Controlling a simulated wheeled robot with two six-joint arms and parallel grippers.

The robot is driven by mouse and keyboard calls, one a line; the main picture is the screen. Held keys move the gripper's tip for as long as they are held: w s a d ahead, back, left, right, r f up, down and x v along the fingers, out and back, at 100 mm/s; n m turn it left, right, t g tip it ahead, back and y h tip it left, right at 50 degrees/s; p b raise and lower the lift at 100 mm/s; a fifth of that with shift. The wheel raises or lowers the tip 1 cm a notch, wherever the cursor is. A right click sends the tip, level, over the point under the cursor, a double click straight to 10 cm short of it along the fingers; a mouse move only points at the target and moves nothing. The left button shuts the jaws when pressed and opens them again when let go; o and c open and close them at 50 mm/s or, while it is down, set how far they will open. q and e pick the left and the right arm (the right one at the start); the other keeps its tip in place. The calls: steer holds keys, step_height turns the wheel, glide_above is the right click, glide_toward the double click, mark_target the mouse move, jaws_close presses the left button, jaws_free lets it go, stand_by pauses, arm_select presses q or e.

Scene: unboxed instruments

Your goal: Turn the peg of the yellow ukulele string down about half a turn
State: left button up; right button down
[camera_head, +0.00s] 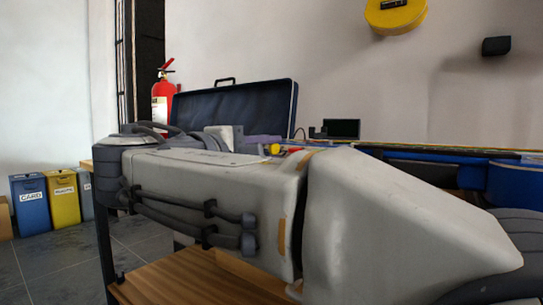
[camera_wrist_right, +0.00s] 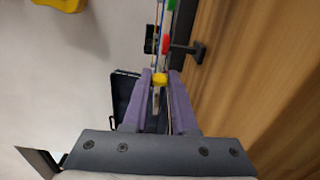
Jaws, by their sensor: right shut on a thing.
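In the right wrist view a small yellow peg (camera_wrist_right: 160,79) sits between the two purple fingers of my right gripper (camera_wrist_right: 160,76), which is shut on it. A red peg (camera_wrist_right: 165,44) and a green peg (camera_wrist_right: 171,4) lie in line beyond it. In the head view the yellow peg (camera_head: 275,149) and red peg (camera_head: 294,150) show just above my large right arm. My right gripper (camera_head: 268,142) is partly visible there beside the yellow peg. The ukulele is mostly hidden behind my arm, and the yellow string cannot be made out. My left gripper is out of view.
An open dark blue case (camera_head: 238,108) stands behind the pegs. A red extinguisher (camera_head: 162,98) is at its left. A yellow instrument (camera_head: 396,14) hangs on the wall. Bins (camera_head: 62,197) stand at far left. A wooden surface (camera_wrist_right: 265,75) fills the wrist view's right side.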

steer(key=m, duration=0.1)
steer(key=m+b, duration=0.1)
steer(key=m, duration=0.1)
steer(key=m+b, duration=0.1)
steer(key=shift+f+m, duration=0.25)
steer(key=shift+m, duration=0.05)
steer(key=m+b, duration=0.3)
steer(key=m, duration=0.1)
steer(key=shift+m, duration=0.3)
steer(key=m+b, duration=0.2)
steer(key=m, duration=0.2)
steer(key=shift+a+m, duration=0.1)
steer(key=shift+m, duration=0.2)
steer(key=shift+w+m+b, duration=0.1)
steer(key=shift+m+b, duration=1.1)
steer(key=shift+m, duration=1)
steer(key=shift+r, duration=0.1)
steer(key=c, duration=1)
jaws_free()
